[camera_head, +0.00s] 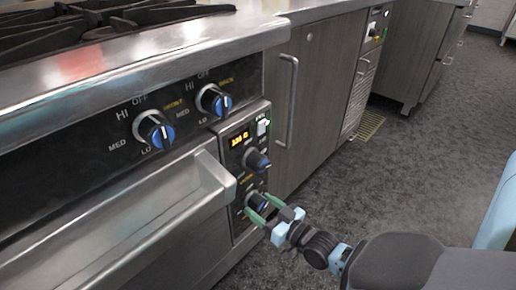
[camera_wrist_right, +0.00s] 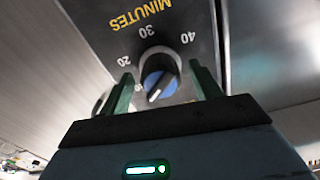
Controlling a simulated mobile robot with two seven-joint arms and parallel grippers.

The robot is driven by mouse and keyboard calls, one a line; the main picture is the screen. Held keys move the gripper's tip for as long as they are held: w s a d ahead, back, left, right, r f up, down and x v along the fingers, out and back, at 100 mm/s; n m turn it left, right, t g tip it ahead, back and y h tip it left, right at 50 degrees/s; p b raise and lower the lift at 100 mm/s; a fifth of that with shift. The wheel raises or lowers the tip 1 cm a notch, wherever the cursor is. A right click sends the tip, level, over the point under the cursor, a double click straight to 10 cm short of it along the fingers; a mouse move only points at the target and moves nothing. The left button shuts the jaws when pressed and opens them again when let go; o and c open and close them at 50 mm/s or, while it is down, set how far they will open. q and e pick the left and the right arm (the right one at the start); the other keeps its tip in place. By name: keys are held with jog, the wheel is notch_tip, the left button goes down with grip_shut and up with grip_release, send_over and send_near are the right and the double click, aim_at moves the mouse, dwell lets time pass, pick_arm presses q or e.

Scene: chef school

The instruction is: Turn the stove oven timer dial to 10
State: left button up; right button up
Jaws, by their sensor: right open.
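The timer dial (camera_head: 257,204) is the lower knob on the oven's narrow control panel (camera_head: 233,222) in the head view. In the right wrist view the timer dial (camera_wrist_right: 158,79) is a blue-faced knob with a pale pointer line. Printed numbers 20, 30 and 40 and the yellow word MINUTES surround it. My right gripper (camera_head: 263,208) is at this dial, its green fingers open. In the wrist view the fingers of the right gripper (camera_wrist_right: 160,88) stand on either side of the dial, with gaps visible. The dial's lower markings are hidden. My left gripper is not in view.
Above the timer is another knob (camera_head: 256,160) and a lit yellow display (camera_head: 240,140). Two blue-faced burner knobs (camera_head: 154,130) (camera_head: 213,100) are to the left. The oven handle (camera_head: 170,225) juts out close to the panel's left. Open floor (camera_head: 400,165) lies to the right.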

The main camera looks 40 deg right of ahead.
jog(key=shift+w, duration=0.7)
jog(key=c, duration=1)
jog(key=shift+o, duration=0.2)
jog(key=shift+m, duration=0.8)
jog(key=o, duration=0.8)
jog(key=shift+o, duration=0.8)
